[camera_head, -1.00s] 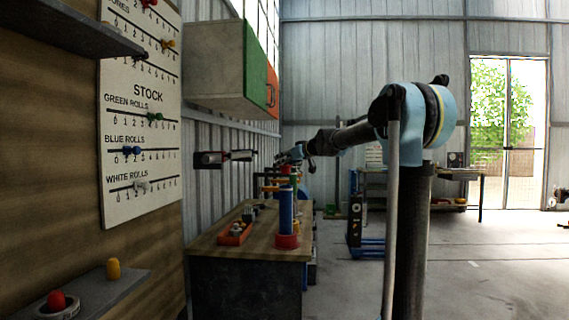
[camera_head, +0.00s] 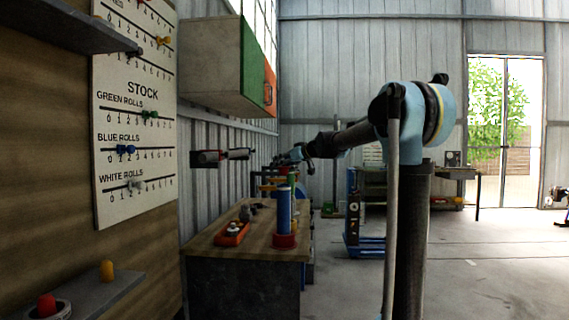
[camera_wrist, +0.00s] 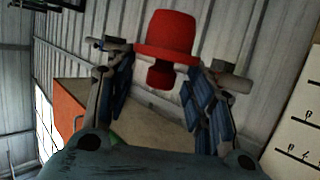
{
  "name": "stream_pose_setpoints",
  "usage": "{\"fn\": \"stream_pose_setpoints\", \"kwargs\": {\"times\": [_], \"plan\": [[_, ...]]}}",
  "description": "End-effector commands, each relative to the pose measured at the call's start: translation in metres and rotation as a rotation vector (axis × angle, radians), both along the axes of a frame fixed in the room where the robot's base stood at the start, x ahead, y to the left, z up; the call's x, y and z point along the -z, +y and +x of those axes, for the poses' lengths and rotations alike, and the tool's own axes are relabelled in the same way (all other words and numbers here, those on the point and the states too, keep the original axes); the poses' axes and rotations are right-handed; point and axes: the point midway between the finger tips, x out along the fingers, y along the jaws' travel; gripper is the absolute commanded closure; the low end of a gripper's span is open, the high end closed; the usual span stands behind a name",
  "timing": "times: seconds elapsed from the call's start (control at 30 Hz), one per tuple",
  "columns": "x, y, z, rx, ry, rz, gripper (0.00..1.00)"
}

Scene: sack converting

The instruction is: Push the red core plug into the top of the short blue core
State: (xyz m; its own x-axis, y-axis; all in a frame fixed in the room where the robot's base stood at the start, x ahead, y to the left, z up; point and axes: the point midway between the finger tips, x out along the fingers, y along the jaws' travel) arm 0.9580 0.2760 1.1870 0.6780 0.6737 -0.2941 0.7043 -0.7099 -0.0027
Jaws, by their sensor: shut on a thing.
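My gripper (camera_wrist: 172,62) is shut on the red core plug (camera_wrist: 166,36) in the wrist view. The plug has a wide rim and a narrower part, and its middle lies between the fingers. In the head view my gripper (camera_head: 281,160) is small and dark above the far part of the workbench. A blue core (camera_head: 284,208) stands upright in a red base at the bench's front right corner. The gripper appears above and behind it, but the gap is unclear. I cannot tell if this is the short core; other blue behind it is partly hidden.
An orange tray (camera_head: 232,234) with small parts lies on the wooden workbench (camera_head: 212,247), left of the core. A green-sided cabinet (camera_head: 222,65) hangs above. A yellow peg (camera_head: 107,270) and a red knob (camera_head: 46,305) sit on the near shelf. The floor at right is mostly clear.

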Motion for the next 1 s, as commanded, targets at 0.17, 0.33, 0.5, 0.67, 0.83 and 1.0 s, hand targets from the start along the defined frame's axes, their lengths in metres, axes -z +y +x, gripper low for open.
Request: {"fn": "stream_pose_setpoints", "kwargs": {"times": [0.17, 0.33, 0.5, 0.67, 0.83, 1.0], "plan": [[0.009, 0.000, 0.000, 0.000, 0.000, 0.000, 0.73], [0.017, 0.000, 0.000, 0.000, 0.000, 0.000, 0.73], [0.025, 0.000, 0.000, 0.000, 0.000, 0.000, 0.73], [0.033, 0.000, 0.000, 0.001, 0.000, 0.000, 0.73], [0.041, 0.000, 0.000, 0.001, 0.000, 0.000, 0.73], [0.049, -0.001, 0.000, 0.001, 0.000, 0.000, 0.73]]}}
